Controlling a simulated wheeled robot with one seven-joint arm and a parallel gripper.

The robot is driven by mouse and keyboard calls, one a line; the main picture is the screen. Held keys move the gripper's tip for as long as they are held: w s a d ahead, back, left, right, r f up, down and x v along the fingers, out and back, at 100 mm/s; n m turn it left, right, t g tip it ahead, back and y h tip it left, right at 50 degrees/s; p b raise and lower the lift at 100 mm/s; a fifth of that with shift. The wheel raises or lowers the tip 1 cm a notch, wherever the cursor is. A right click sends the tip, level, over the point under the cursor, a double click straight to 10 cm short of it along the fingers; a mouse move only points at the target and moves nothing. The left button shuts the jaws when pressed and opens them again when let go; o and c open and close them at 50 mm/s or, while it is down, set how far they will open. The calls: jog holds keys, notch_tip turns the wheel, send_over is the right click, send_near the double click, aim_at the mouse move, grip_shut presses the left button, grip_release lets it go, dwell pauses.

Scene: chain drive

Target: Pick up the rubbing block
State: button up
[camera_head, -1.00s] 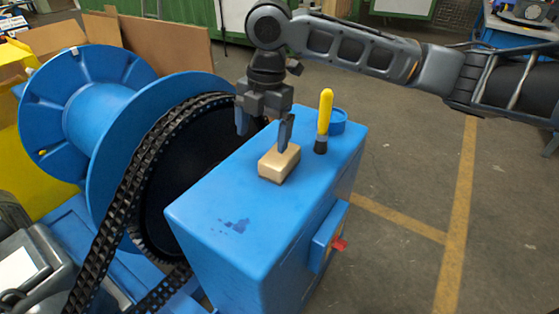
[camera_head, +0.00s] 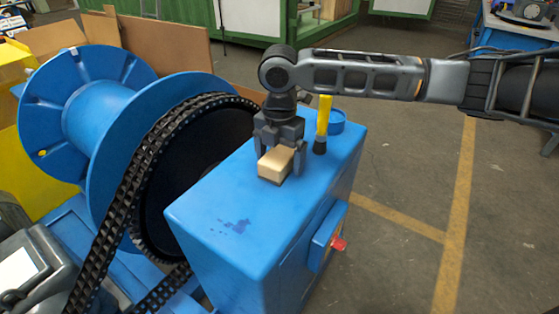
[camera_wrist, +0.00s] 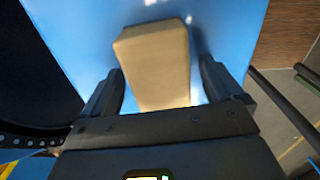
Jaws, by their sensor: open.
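The rubbing block (camera_head: 276,164) is a tan, brick-shaped block lying on the blue housing top (camera_head: 208,205). My gripper (camera_head: 280,165) is low over the block, its fingers on either side of it. In the wrist view the block (camera_wrist: 156,62) lies between the two dark fingers of my gripper (camera_wrist: 160,85), with a visible gap on each side. The gripper is open. The lower end of the block is hidden behind the gripper body in the wrist view.
A yellow-handled brush (camera_head: 323,122) stands close to the right of my gripper, by a round blue dish (camera_head: 337,121). A chain (camera_head: 124,196) runs over a big dark wheel at left, near a blue spool (camera_head: 92,112). The front of the housing top is clear.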

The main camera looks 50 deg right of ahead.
aim_at(284, 155)
jog(key=c, duration=1.1)
jog(key=shift+r, duration=0.5)
jog(key=r, duration=0.2)
jog(key=s+r, duration=0.1)
jog(key=shift+d+r, duration=0.2)
jog(key=shift+r, duration=0.15)
jog(key=s+d+r, duration=0.1)
jog(key=s+r, duration=0.1)
jog(key=s, duration=0.1)
jog(key=s+d+r, duration=0.1)
jog(key=s+r, duration=0.1)
jog(key=s, duration=0.1)
jog(key=s+d+r+b, duration=0.1)
jog(key=s+r, duration=0.1)
jog(key=s, duration=0.2)
jog(key=shift+d+r, duration=0.1)
jog(key=shift+r, duration=0.05)
